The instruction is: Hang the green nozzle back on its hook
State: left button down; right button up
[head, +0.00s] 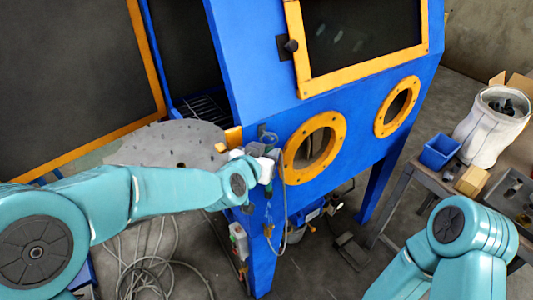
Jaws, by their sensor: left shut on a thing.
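My left gripper (267,165) is at the front left corner of the blue blasting cabinet, beside the left orange-ringed glove port. It is shut on the green nozzle (268,190), which shows only as a small dark green piece just below the pale fingers. A thin hose hangs down from there along the cabinet. A small grey fitting (268,138) sits on the cabinet just above the gripper and may be the hook; its shape is too small to tell. My right arm shows at the lower right, but its gripper is out of view.
The blue cabinet (265,80) has an open door at the left and a round grey plate (170,145) beside it. A workbench (405,170) at the right bears a blue bin (439,152) and a white sack (490,128). Loose hose (150,270) lies on the floor.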

dwell(0.3)
pick_arm(q)
jog(key=c, duration=0.9)
grip_release()
jog(key=shift+o, duration=0.6)
jog(key=shift+d+r, duration=0.1)
jog(key=shift+a, duration=0.2)
jog(key=v, duration=1.6)
jog(key=shift+s+d+p, duration=0.2)
jog(key=shift+s+p, duration=0.05)
jog(key=shift+p, duration=0.1)
